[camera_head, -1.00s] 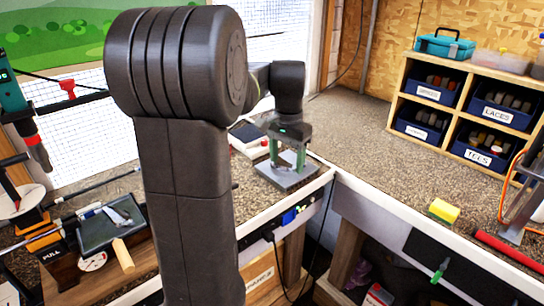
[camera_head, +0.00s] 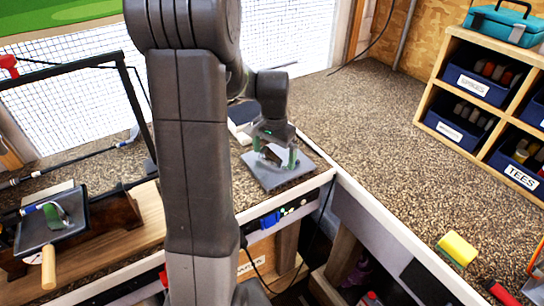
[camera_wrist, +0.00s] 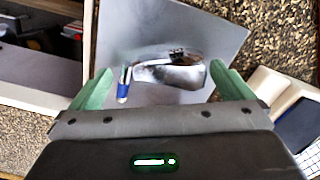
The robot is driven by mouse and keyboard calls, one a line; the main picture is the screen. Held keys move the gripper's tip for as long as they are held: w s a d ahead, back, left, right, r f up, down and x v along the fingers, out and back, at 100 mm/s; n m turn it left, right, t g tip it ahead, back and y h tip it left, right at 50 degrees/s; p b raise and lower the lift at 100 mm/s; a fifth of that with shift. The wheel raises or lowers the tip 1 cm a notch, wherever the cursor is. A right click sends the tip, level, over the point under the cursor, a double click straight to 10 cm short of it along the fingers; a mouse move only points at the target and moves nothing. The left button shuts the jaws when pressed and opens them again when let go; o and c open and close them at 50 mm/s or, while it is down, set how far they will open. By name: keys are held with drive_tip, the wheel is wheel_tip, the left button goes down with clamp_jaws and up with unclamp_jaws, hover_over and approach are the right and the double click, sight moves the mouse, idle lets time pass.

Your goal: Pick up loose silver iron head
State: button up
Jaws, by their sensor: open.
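A silver iron head (camera_wrist: 185,74) with a blue-banded hosel lies on a flat grey plate (camera_wrist: 135,32) in the wrist view. My gripper (camera_wrist: 162,69) is open, with one green finger on either side of the head. The left fingertip is near the hosel and the right one is near the far end of the head. In the head view, my gripper (camera_head: 275,153) is low over the plate (camera_head: 285,181) at the bench corner. The iron head is mostly hidden between the fingers there. I cannot tell whether the fingers touch it.
A dark tray (camera_head: 33,237) at the left holds another metallic head. A white-and-dark device (camera_wrist: 297,122) is right of the plate in the wrist view. Labelled bins (camera_head: 478,85) stand at the right. A yellow block (camera_head: 457,249) is on the right bench, whose middle is clear.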

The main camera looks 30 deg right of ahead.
drive_tip(key=shift+f, duration=0.5)
drive_tip(key=c, duration=0.9)
drive_tip(key=shift+r, duration=0.1)
